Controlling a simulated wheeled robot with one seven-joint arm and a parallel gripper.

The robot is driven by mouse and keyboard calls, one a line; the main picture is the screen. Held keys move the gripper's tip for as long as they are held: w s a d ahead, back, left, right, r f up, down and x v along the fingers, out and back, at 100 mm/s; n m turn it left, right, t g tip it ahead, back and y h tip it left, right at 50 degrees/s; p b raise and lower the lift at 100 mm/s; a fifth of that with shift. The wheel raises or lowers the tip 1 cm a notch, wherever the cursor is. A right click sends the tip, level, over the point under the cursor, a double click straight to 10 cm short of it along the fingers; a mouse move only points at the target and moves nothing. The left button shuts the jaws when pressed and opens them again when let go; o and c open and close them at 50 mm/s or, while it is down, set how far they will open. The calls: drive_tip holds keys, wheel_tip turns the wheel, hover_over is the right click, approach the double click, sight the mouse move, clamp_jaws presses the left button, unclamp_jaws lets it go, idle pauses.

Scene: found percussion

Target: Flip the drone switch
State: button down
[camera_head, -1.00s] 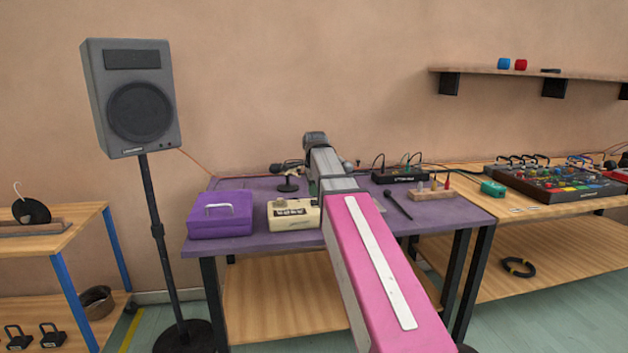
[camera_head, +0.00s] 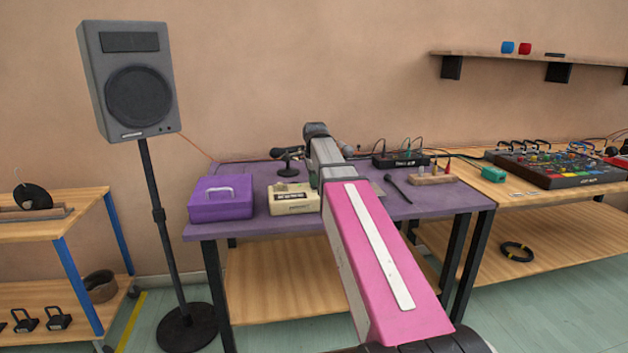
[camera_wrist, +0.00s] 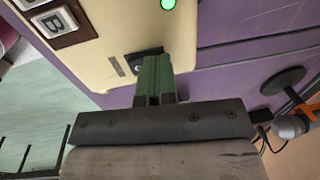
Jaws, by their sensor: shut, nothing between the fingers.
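The cream box (camera_head: 294,199) stands on the purple table, left of my arm in the head view. In the wrist view the cream box (camera_wrist: 125,30) fills the upper middle, with a lettered button at its upper left and a bright green light (camera_wrist: 168,4) at the top edge. A small black fitting (camera_wrist: 142,56), which looks like the switch, sits near the box's edge, partly covered by my fingers. My gripper (camera_wrist: 156,62) is shut and empty, its tips at this fitting. I cannot tell whether they touch it. The head view hides my gripper behind my arm.
A purple case (camera_head: 221,198) stands left of the cream box. A small microphone stand (camera_head: 288,165) is behind it. A black mallet (camera_head: 397,188) and a wooden block with pegs (camera_head: 433,178) lie to the right. A speaker (camera_head: 130,80) stands at the left.

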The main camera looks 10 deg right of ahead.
drive_tip(key=shift+s, duration=0.2)
drive_tip(key=shift+s+r, duration=0.15)
drive_tip(key=shift+s, duration=0.45)
drive_tip(key=shift+w+r, duration=0.1)
drive_tip(key=shift+r, duration=0.2)
wheel_tip(320, 180, up, 13)
drive_tip(key=w, duration=0.1)
drive_tip(key=shift+w+r, duration=0.15)
drive_tip(key=shift+w, duration=0.15)
